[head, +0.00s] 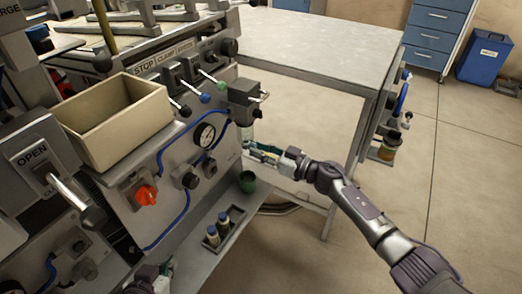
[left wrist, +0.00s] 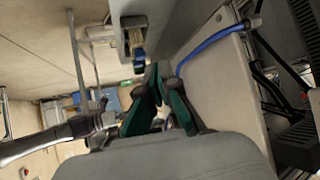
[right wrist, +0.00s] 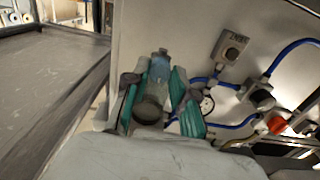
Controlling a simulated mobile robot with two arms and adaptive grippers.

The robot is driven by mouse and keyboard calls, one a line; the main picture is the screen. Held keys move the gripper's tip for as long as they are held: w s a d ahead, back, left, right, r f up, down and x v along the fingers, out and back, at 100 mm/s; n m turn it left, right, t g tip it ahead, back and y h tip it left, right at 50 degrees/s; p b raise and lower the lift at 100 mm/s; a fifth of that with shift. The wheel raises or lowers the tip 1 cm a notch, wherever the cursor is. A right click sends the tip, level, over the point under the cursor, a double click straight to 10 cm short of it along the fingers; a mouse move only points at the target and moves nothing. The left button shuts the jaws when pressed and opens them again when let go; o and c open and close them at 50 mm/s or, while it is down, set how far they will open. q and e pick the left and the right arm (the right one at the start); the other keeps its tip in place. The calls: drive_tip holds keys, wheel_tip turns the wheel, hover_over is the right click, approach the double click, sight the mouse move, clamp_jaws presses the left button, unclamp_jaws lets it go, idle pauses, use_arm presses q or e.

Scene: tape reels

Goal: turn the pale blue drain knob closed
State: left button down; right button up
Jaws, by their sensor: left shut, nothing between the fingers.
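A small clear bowl (head: 247,131) hangs under a dark regulator (head: 245,98) on the machine's right end. In the right wrist view, a pale blue cylindrical part (right wrist: 160,68) with dark ends stands between the fingers; I cannot tell bowl from drain knob on it. My right gripper (head: 263,152) is at or just below the bowl. In its own wrist view the right gripper (right wrist: 155,85) has its fingers apart on both sides of that part, with no clear contact. My left gripper (left wrist: 158,78) is shut and empty, low in front of the machine.
A gauge (head: 204,134), an orange-red knob (head: 146,195) and blue hoses cover the panel. A beige bin (head: 115,120) sits on the machine.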

clamp_jaws()
use_arm(q)
drive_tip(key=s+f+g, duration=0.1)
drive_tip(key=s+a+f+g, duration=0.1)
drive_tip(key=s, duration=0.1)
drive_tip(key=shift+a+f+y+p, duration=0.1)
drive_tip(key=shift+y+p, duration=0.2)
drive_tip(key=shift+p, duration=0.1)
use_arm(e)
drive_tip(key=n, duration=0.2)
drive_tip(key=shift+n, duration=0.4)
drive_tip(key=o, duration=0.7)
unclamp_jaws()
drive_tip(key=shift+o, duration=0.2)
drive_tip(key=v, duration=1.2)
